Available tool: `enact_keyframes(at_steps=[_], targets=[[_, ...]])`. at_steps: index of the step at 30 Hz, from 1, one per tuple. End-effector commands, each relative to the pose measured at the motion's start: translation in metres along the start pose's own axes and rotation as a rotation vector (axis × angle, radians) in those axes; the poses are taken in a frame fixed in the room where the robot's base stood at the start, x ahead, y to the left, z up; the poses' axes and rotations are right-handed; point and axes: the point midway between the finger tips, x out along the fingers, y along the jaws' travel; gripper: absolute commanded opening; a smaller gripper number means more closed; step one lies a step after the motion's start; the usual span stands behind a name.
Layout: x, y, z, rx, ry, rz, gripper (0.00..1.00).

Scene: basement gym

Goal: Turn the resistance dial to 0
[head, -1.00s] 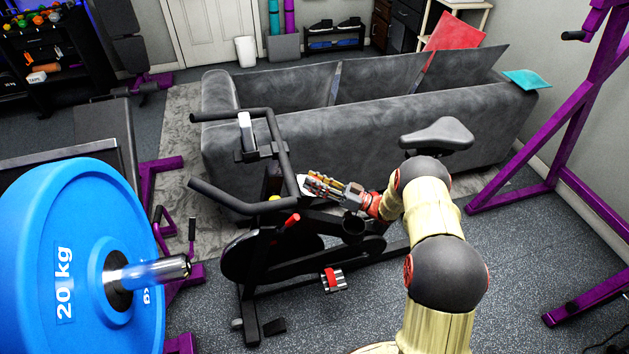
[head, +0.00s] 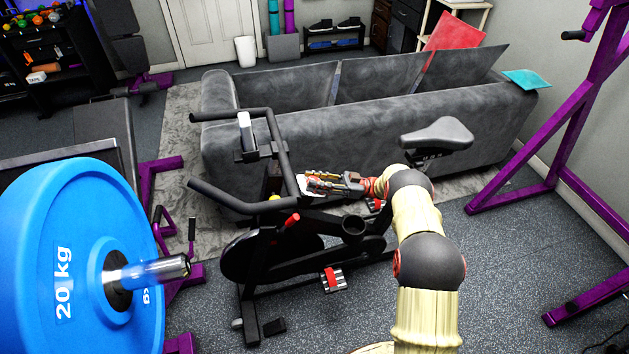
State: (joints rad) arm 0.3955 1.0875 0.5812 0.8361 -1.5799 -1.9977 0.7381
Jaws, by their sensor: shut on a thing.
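The black exercise bike (head: 262,240) stands in the middle of the head view, in front of the sofa. My gripper (head: 308,184) is at the bike's upright, just behind the handlebars, with its fingers pointing left. The fingers are shut at a small pale part on the bike, which I take to be the resistance dial (head: 301,185). The fingers cover most of it, and its markings and setting cannot be read. A red lever or knob (head: 291,220) sits lower on the bike's frame, apart from my gripper.
The bike's saddle (head: 437,135) is close to my forearm. A grey sofa (head: 390,120) stands behind the bike. A blue 20 kg weight plate (head: 60,260) fills the lower left. A purple rack (head: 550,165) stands at the right, with open floor before it.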

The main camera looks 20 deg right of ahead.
Motion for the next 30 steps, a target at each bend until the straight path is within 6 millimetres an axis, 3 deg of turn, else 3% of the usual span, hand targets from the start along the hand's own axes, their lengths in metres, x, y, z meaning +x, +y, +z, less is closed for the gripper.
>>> enact_keyframes(at_steps=[8, 9, 18, 30], targets=[[0.0002, 0.0005, -0.0006, -0.002, 0.0, 0.001, 0.09], [0.0002, 0.0005, -0.0006, -0.002, 0.0, 0.001, 0.36], [0.0001, 0.0003, -0.0005, -0.001, 0.0, 0.001, 0.53], [0.0024, 0.0002, -0.0073, -0.002, 0.0, 0.0, 0.53]])
